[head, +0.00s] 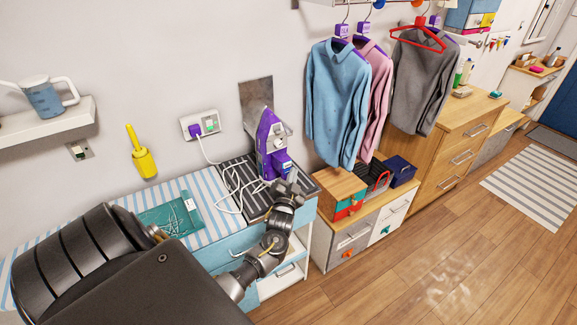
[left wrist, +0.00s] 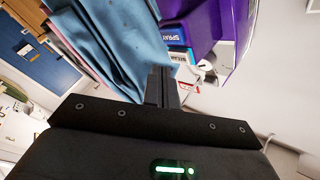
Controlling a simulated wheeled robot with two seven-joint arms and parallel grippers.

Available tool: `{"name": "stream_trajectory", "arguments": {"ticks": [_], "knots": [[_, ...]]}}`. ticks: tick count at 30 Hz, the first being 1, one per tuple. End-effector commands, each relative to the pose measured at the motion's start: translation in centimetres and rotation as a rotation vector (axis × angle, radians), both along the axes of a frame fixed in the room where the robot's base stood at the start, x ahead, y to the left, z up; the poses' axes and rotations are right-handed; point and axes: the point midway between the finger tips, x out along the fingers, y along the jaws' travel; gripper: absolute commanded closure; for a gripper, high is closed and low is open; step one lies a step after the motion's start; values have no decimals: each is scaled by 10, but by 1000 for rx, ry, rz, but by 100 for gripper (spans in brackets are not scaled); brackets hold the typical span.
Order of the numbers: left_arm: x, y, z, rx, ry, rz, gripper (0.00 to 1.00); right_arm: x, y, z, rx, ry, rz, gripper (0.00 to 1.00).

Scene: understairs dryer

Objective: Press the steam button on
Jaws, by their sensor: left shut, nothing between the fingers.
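A purple and white steam iron (head: 270,146) stands upright on a dark ribbed mat at the end of the ironing surface. In the left wrist view the iron's purple body (left wrist: 232,35) fills the upper right, with a blue button marked SPRAY (left wrist: 175,34). Below it is a second blue button (left wrist: 182,56) whose label seems to read STEAM, partly cut off by my fingers. My left gripper (head: 284,184) is just in front of the iron's lower part. In the left wrist view its fingers (left wrist: 161,72) are shut and empty, close by the lower button; contact cannot be told. My right gripper is out of view.
A white cord runs from the iron to the wall socket (head: 200,124). Hanging shirts (head: 337,98) are close on the right, above a wooden box (head: 338,186) and low drawers. Open floor lies at right.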

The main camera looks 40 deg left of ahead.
Motion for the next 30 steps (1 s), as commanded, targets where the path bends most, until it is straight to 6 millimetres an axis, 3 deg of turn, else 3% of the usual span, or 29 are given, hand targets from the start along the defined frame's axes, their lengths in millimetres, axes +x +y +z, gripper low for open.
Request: {"name": "stream_trajectory", "arguments": {"ticks": [13,30], "knots": [[-11,-44,1,-3,0,1,100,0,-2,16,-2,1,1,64],[-13,-48,1,-1,0,0,100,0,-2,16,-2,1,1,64]]}}
